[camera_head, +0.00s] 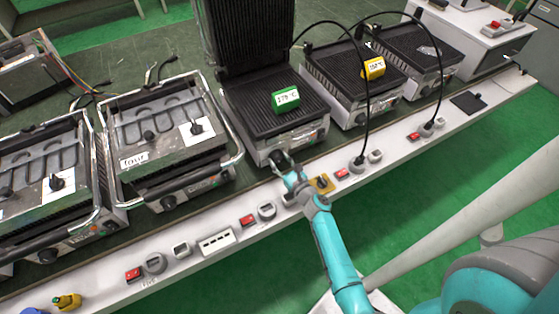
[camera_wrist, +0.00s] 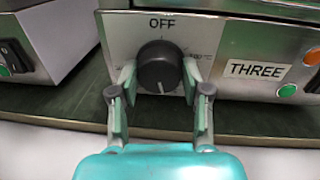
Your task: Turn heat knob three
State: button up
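The black heat knob (camera_wrist: 159,66) is on the metal front of the unit labelled THREE (camera_wrist: 257,70), under the word OFF. A light mark shows at the knob's lower edge. My gripper (camera_wrist: 159,78) has one finger on each side of the knob, with the tips close to its edges. I cannot tell whether both fingers touch it. In the head view, my gripper (camera_head: 283,165) is at the front of the middle grill (camera_head: 290,130), whose lid is raised. The gripper covers the knob there. A green 279 °C display (camera_head: 286,98) sits on that grill's plate.
A grill labelled four (camera_head: 135,160) stands to the left, and a grill with a yellow display (camera_head: 373,68) to the right. Red switches (camera_head: 248,221) and round sockets line the white bench edge. A black cable (camera_head: 366,110) hangs right of my arm.

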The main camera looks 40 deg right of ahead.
jog(key=shift+n, duration=2.2)
jog(key=o, duration=1.2)
jog(key=shift+c, duration=0.2)
jog(key=s, duration=0.4)
jog(key=s+a, duration=0.1)
jog(key=s, duration=0.2)
jog(key=s+a, duration=0.1)
jog(key=s, duration=0.3)
jog(key=shift+s+a+r, duration=0.2)
jog(key=shift+s+r, duration=0.05)
jog(key=shift+s, duration=0.1)
